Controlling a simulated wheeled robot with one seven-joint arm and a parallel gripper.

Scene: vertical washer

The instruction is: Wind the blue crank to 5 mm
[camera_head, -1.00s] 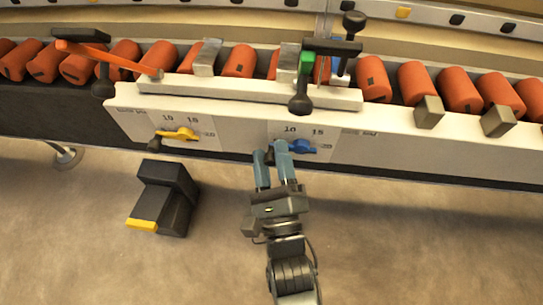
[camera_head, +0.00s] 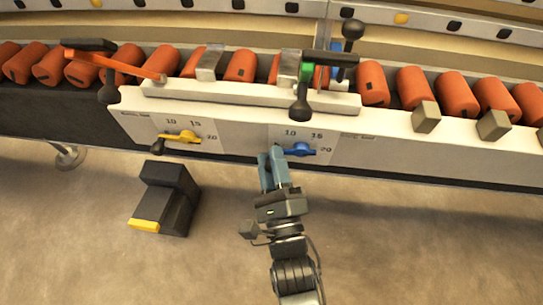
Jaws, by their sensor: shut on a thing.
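The blue crank (camera_head: 300,149) sits on the white front panel, right of centre, under a dial scale marked 10, 15 and 20. Its blue pointer end is to the right and its left part is hidden by my fingers. My gripper (camera_head: 277,152) reaches up from below, its blue-grey fingers shut at the crank's left end, on the handle. The handle itself is mostly hidden behind the fingers, and the 5 mark cannot be made out.
A yellow crank (camera_head: 182,136) with a similar scale is to the left on the panel (camera_head: 235,135). Orange cylinders (camera_head: 372,84) line the conveyor behind. Black levers (camera_head: 301,103) stand above the panel. A black pedal box (camera_head: 165,198) is on the floor at left; floor to the right is clear.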

